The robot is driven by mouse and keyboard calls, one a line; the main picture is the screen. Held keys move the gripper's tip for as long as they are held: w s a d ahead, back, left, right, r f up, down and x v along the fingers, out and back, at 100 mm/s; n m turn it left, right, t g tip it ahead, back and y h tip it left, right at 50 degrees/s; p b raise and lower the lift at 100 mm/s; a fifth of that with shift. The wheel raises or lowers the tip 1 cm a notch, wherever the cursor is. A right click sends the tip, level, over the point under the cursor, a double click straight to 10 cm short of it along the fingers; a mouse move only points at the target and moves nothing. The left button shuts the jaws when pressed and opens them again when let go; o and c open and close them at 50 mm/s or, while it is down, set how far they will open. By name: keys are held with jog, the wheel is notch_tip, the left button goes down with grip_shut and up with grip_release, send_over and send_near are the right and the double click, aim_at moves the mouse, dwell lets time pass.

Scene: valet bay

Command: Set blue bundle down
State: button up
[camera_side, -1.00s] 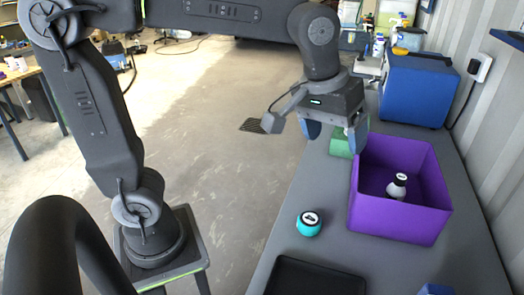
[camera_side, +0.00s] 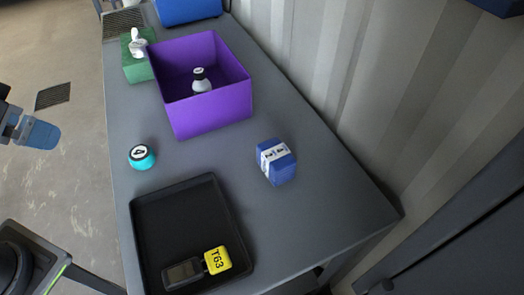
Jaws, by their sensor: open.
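The blue bundle (camera_side: 284,170), wrapped with a white band bearing dark print, rests on the grey bench top (camera_side: 330,200) to the right of the black tray. Nothing touches it. My gripper (camera_side: 35,133) is at the left edge of the picture, over the floor and well away from the bundle. Only one blue fingertip and part of its body show; the rest is cut off by the frame. It is open, and no held thing shows at the visible finger.
A purple bin (camera_side: 215,112) holds a white item with a dark top (camera_side: 202,84). A teal round object (camera_side: 141,157) sits beside the black tray (camera_side: 187,222), which holds a yellow T63 tag (camera_side: 217,260) with a dark fob. A corrugated wall bounds the right.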

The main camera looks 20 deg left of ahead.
jog(key=w+a+f+m+t+y, duration=0.2)
jog(key=w+a+f+m+y, duration=0.35)
jog(key=m, duration=0.85)
jog(key=m+t+h, duration=0.3)
jog(key=m+h, duration=1.1)
jog(key=m, duration=1.6)
send_near(265, 161)
jog(key=x, duration=0.6)
jog(key=shift+w+f, duration=0.1)
jog(key=shift+w, duration=0.05)
jog(key=shift+x, duration=2.85)
jog(key=shift+c, duration=0.3)
jog(key=c, duration=0.8)
